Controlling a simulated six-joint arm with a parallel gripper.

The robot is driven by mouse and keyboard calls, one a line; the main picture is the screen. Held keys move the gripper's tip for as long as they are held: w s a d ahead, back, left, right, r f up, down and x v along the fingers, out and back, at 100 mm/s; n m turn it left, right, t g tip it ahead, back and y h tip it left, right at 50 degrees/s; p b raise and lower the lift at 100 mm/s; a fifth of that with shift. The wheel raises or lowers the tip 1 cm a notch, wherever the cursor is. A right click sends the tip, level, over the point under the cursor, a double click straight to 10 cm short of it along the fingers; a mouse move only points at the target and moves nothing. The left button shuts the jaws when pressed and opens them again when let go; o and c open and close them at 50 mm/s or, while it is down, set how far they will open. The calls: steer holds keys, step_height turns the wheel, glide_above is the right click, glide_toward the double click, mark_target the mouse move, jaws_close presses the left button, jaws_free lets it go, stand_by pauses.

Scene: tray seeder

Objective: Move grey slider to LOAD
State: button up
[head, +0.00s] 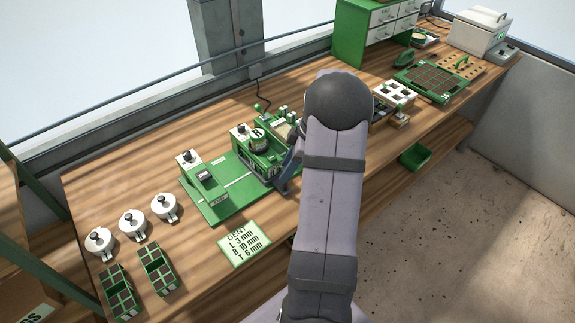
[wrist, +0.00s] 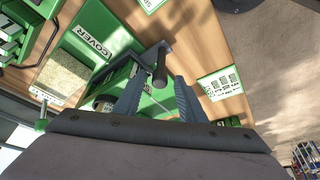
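A dark grey peg (wrist: 160,68) on a grey bracket stands out from the green seeder in the wrist view; it looks like the grey slider's handle. My gripper (wrist: 158,88) is open, with its two blue-grey fingers on either side of the peg's line. I cannot tell whether either finger touches it. In the head view the green seeder (head: 217,208) stands mid-bench, and my gripper (head: 287,172) is at its right front side, largely hidden by my arm. No LOAD mark is readable. A panel marked COVER (wrist: 92,42) shows in the wrist view.
A paper card (head: 244,243) lies in front of the seeder. Several white pots (head: 132,223) and planted green trays (head: 158,269) stand at the left.

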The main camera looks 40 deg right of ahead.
steer(key=shift+c, duration=0.6)
jaws_close()
steer(key=shift+a+f+b, duration=0.15)
steer(key=shift+a+b, duration=0.2)
steer(key=shift+b, duration=0.05)
steer(key=a+b, duration=0.5)
steer(key=a, duration=0.4)
steer(key=shift+a, duration=0.2)
steer(key=shift+o, duration=0.6)
jaws_free()
steer(key=shift+r, duration=0.25)
steer(key=b+v, duration=0.1)
steer(key=v, duration=0.6)
steer(key=shift+b, duration=0.35)
